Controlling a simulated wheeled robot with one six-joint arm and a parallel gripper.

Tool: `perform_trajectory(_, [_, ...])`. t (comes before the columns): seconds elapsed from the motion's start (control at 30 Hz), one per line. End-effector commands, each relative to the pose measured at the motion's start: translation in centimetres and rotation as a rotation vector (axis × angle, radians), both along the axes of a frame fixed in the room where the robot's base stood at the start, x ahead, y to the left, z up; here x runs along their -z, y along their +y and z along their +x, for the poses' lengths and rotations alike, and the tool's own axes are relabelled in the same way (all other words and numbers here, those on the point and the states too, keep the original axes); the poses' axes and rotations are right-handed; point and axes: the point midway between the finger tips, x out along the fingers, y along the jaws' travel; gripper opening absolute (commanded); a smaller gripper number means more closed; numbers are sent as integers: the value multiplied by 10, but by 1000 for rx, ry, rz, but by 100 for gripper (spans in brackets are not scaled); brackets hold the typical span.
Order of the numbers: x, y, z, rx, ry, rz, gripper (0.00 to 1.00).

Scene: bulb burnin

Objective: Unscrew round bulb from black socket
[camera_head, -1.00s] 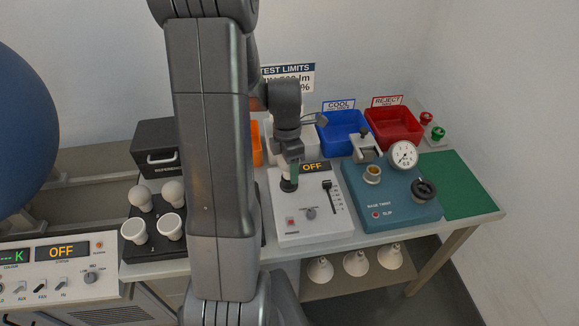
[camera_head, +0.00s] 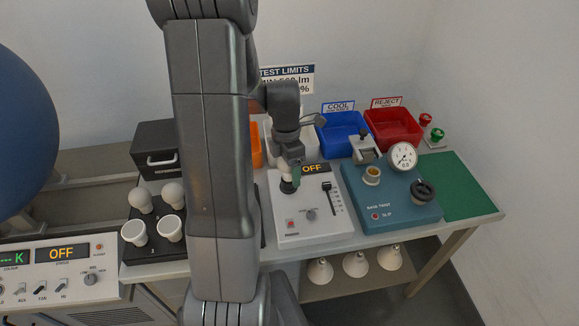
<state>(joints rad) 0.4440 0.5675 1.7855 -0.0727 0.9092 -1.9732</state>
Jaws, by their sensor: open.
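The black socket (camera_head: 288,187) stands on top of the white tester box (camera_head: 315,215), near its back left. My gripper (camera_head: 292,182) points down right over this socket, with a green part at its fingers. The jaws are open. No round bulb can be made out in the black socket; the gripper covers the space just above it.
Two white reflector bulbs (camera_head: 134,232) stand at the rack's front. A teal device (camera_head: 395,205) with a brass socket and gauge is right of the tester. Blue (camera_head: 340,143) and red (camera_head: 392,130) bins stand behind. A green mat (camera_head: 462,185) is clear. My arm hides the middle left.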

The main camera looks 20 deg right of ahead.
Motion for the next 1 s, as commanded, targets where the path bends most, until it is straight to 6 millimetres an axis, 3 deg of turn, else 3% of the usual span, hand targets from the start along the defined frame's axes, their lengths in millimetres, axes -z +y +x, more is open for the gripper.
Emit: perform_trajectory(1.0, [0, 3, -1, 1337, 0, 1, 69])
